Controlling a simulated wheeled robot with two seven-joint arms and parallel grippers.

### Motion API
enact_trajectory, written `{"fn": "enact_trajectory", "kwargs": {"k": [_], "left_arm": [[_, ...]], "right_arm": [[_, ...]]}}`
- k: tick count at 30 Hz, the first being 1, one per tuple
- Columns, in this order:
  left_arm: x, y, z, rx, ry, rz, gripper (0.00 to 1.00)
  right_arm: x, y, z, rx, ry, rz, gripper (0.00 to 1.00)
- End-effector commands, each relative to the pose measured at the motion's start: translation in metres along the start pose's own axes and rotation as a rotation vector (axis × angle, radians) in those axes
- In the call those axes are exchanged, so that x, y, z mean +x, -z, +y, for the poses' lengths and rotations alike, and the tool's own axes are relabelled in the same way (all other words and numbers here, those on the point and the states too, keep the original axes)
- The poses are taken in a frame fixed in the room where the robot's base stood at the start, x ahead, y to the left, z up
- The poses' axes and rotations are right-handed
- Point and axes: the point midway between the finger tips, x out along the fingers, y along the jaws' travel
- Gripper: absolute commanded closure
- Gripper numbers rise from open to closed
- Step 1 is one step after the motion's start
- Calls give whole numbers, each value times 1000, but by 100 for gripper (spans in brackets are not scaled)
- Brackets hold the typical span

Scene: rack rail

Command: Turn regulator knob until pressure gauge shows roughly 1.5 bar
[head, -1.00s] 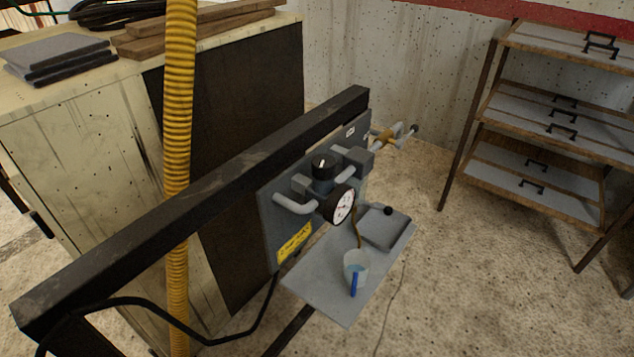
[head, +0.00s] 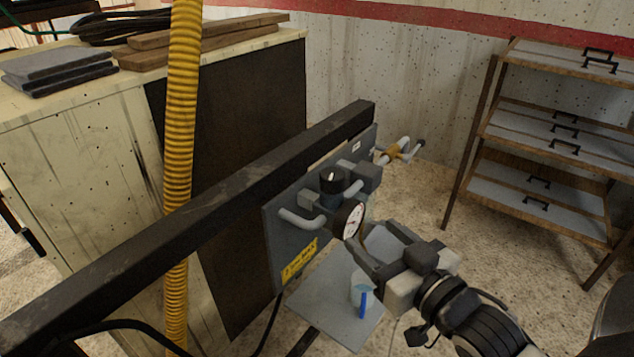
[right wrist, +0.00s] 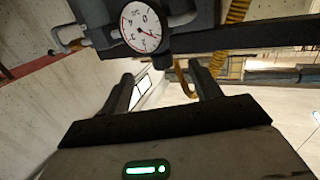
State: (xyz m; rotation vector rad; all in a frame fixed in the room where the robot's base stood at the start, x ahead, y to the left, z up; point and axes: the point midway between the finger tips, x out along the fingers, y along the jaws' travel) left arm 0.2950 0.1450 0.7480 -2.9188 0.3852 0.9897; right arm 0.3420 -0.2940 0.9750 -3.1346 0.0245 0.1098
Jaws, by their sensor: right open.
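The regulator knob (head: 333,179) is a black cap with a white mark, on top of the regulator on the grey panel (head: 272,245). The round white pressure gauge (head: 350,219) with a black rim faces right below it. It also shows in the right wrist view (right wrist: 144,27), its dial tilted and the needle's reading too small to tell. My right gripper (head: 368,256) is open and empty, just below and right of the gauge, apart from the knob. In the right wrist view its two fingers (right wrist: 163,88) stand apart below the gauge. My left gripper is not in view.
A black rail (head: 190,215) crosses behind the panel, and a yellow hose (head: 180,120) hangs before a cabinet. Below the panel, a grey shelf (head: 325,310) holds a cup (head: 358,287) with a blue item.

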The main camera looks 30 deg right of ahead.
Motion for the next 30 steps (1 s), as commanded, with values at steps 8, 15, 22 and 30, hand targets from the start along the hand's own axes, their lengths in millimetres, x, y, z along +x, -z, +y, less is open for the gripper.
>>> {"fn": "enact_trajectory", "kwargs": {"k": [8,15,22,30], "left_arm": [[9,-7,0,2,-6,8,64],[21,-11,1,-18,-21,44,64],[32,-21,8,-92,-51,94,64],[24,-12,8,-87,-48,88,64]], "right_arm": [[17,27,3,-5,6,81,37],[54,28,3,-6,5,79,37],[78,26,3,-9,4,81,37],[131,39,4,-4,3,72,37]]}}
